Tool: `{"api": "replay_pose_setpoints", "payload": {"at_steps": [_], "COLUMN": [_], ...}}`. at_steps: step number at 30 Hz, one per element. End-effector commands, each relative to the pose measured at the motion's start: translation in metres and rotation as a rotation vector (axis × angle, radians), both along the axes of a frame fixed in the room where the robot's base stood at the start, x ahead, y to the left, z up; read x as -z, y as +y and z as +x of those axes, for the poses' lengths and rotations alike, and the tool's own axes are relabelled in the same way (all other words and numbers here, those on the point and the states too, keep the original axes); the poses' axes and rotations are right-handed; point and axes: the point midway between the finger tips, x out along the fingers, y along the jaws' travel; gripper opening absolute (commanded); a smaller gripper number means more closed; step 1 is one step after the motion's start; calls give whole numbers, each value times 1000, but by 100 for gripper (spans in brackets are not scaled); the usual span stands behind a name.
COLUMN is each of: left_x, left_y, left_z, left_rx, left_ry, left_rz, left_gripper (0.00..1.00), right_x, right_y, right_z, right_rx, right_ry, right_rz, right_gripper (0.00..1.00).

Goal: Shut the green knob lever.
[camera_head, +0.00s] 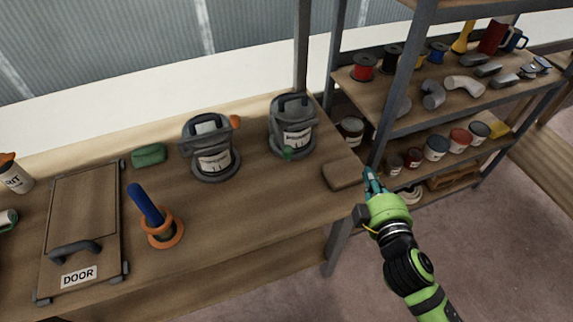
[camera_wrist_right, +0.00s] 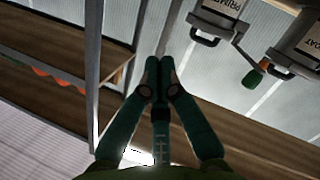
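The green knob (camera_head: 287,152) sits on a lever at the lower left of the right-hand grey device (camera_head: 292,112), which stands upright on the workbench and has a white label. In the right wrist view the green knob (camera_wrist_right: 252,79) hangs on a thin lever arm from the same device, seen upside down. My right gripper (camera_head: 371,178) is past the bench's right end, to the right of the knob and apart from it. My left gripper is not in view.
A wooden block (camera_head: 343,175) lies between the knob and my right gripper. A second grey device (camera_head: 211,150) with an orange knob (camera_head: 235,121) stands to the left. A shelf post (camera_head: 395,90) and loaded shelves are at the right. The bench front by the green knob is clear.

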Motion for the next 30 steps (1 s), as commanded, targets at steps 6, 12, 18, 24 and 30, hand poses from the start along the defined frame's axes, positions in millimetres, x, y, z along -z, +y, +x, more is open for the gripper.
{"api": "replay_pose_setpoints", "payload": {"at_steps": [6, 12, 18, 24, 30], "left_x": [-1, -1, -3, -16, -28], "left_y": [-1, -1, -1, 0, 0], "left_z": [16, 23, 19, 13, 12], "left_rx": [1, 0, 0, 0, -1], "left_ry": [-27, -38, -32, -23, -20], "left_rz": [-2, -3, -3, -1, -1], "left_gripper": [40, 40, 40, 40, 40], "right_x": [-42, -17, -3, -6, -4], "right_y": [80, 122, 133, 155, 191], "right_z": [3, -26, -36, -20, 6], "right_rx": [-481, -842, -959, -959, -957], "right_ry": [-364, -482, -498, -501, -501], "right_rz": [-388, -640, -715, -711, -709], "right_gripper": [0, 0, 0, 0, 0]}}
